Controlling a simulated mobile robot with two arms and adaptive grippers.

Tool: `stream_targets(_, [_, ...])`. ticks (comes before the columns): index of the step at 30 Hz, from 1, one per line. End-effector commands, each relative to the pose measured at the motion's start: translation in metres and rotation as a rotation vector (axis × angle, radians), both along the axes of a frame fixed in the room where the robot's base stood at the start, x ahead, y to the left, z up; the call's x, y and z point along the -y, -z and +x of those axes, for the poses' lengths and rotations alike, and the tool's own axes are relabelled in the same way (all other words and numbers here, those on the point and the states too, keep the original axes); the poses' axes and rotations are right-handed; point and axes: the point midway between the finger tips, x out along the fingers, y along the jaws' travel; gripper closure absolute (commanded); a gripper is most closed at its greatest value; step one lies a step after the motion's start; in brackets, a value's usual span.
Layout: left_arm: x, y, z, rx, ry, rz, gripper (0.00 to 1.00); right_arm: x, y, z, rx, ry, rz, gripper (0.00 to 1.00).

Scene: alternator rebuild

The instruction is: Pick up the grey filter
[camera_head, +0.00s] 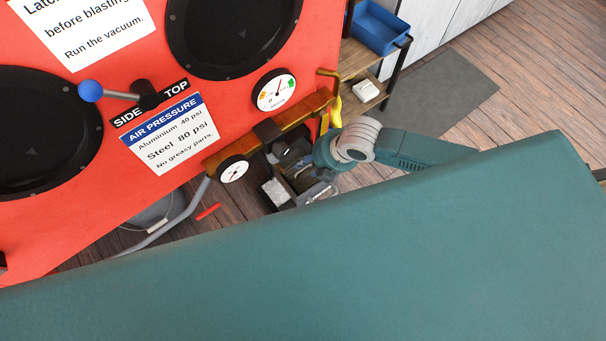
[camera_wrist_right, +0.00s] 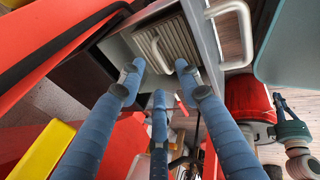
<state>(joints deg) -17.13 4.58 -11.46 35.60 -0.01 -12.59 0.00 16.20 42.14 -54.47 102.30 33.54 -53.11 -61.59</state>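I cannot tell whether a fingertip touches the handle. In the head view, my right gripper (camera_head: 292,160) is at the side of the red cabinet, partly hidden by the brass pipe and my wrist. The filter cannot be made out clearly there.
The red blasting cabinet (camera_head: 215,72) fills the left. A brass pipe (camera_head: 290,122) with gauges and a yellow lever (camera_head: 335,112) crosses close to my right gripper. A shelf with a blue bin (camera_head: 378,28) stands behind. Open floor with a grey mat (camera_head: 440,92) lies right.

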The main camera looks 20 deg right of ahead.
Motion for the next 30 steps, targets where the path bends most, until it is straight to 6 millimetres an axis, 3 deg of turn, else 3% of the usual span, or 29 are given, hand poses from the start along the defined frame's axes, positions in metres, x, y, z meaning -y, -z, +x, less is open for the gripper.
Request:
stream_targets(10, [0.000,0.000,-0.001,-0.001,0.000,0.000,1.00,-0.012,0.041,0.016,-0.001,0.001,-0.001,0.66])
stream_targets(19, [0.000,0.000,-0.001,-0.002,0.000,0.000,1.00,-0.013,0.047,0.018,0.000,0.001,-0.001,0.66])
stream_targets(20, [0.000,0.000,-0.001,-0.002,0.000,0.000,1.00,-0.013,0.047,0.018,0.000,0.001,-0.001,0.68])
stream_targets(25, [0.000,0.000,-0.001,-0.002,0.000,0.000,1.00,-0.013,0.047,0.018,0.000,0.001,-0.001,1.00])
stream_targets(30, [0.000,0.000,-0.002,-0.003,0.000,0.001,1.00,-0.013,0.047,0.018,0.001,0.001,0.000,1.00])
